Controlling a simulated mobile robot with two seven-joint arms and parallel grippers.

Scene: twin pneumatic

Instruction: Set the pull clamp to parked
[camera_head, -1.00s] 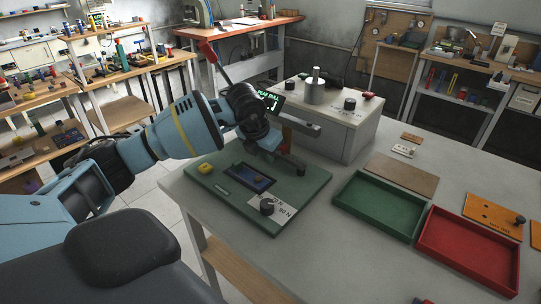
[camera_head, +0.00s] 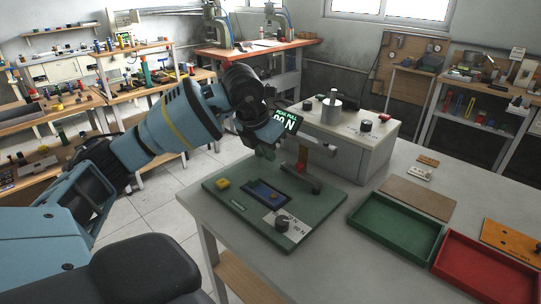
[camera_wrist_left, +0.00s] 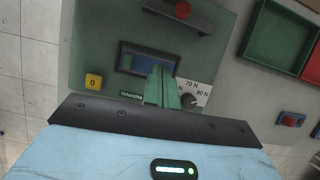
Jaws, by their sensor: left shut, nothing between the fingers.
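The green fixture board (camera_head: 232,199) lies on the grey table, with a dark bracket (camera_head: 303,183) at its far right side. An orange-red upright part (camera_head: 302,158) stands above the bracket. I cannot tell for certain which part is the pull clamp or how it is set. In the left wrist view a dark bar (camera_wrist_left: 162,11) with a red knob (camera_wrist_left: 183,6) crosses the top edge. My left gripper (camera_head: 265,153) is shut and empty above the board, beside the bracket. In the left wrist view its green fingers (camera_wrist_left: 161,86) partly cover the blue-windowed unit (camera_wrist_left: 133,63).
The board also carries a yellow block (camera_head: 222,184) and a black dial (camera_head: 282,224). A green tray (camera_head: 392,243) and a red tray (camera_head: 470,286) lie to the right.

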